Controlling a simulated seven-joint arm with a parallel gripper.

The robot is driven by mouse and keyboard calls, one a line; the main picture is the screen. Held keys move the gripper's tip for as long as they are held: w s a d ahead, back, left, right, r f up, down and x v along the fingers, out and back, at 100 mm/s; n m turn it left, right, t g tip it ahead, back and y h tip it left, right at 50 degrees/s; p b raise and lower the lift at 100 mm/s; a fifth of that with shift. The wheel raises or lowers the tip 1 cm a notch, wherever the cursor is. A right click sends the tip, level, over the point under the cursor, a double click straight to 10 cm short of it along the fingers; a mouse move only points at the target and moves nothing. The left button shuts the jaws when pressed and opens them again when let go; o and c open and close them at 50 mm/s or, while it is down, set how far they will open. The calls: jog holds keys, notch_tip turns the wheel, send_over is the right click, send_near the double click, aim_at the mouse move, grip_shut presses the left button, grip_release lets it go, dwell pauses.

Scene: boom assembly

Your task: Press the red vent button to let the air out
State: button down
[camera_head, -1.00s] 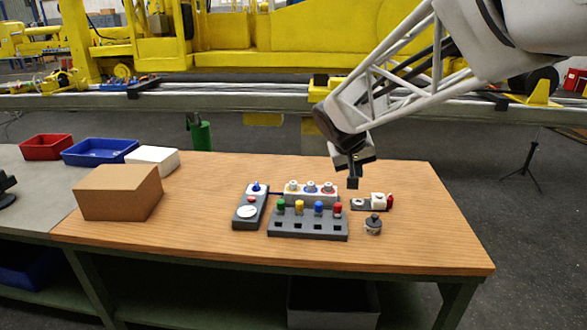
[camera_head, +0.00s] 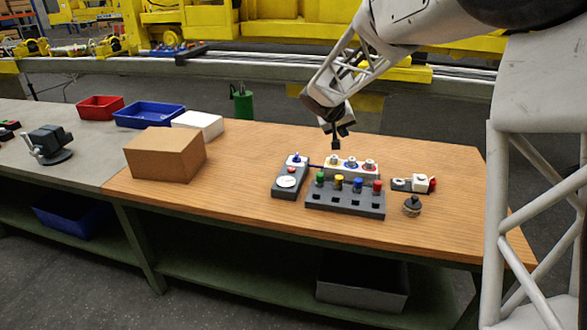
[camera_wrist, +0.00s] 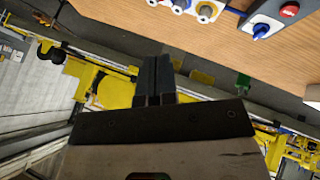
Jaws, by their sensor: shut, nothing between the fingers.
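The red vent button (camera_head: 296,169) sits on a dark grey control box, between a blue knob (camera_head: 296,159) and a round white gauge (camera_head: 287,182). In the wrist view the red button (camera_wrist: 289,11) shows at the top right edge, with the blue knob (camera_wrist: 262,31) beside it. My gripper (camera_head: 336,147) is shut and empty. It is above the bench, by the left end of the white port block, to the right of the button and apart from it. The dark fingers also show closed together in the wrist view (camera_wrist: 157,62).
The white port block (camera_head: 350,170) stands behind a grey stand (camera_head: 345,202) with several coloured plugs. A small fitting (camera_head: 412,206) and a white-and-red part (camera_head: 420,183) lie to the right. A cardboard box (camera_head: 165,155) stands left. The front of the bench is clear.

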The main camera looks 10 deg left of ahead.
jog(key=w+a+f+n, duration=0.1)
jog(key=w+a+f, duration=0.45)
jog(key=a, duration=0.35)
jog(key=n+t, duration=0.1)
jog(key=t, duration=0.1)
send_over(290, 168)
jog(key=shift+y, duration=0.4)
notch_tip(290, 168, down, 6)
jog(key=shift+s+r, duration=0.1)
jog(key=shift+s, duration=0.05)
jog(key=shift+f, duration=0.2)
jog(key=shift+f, duration=4.2)
jog(key=shift+f, duration=0.95)
jog(key=shift+r, duration=0.95)
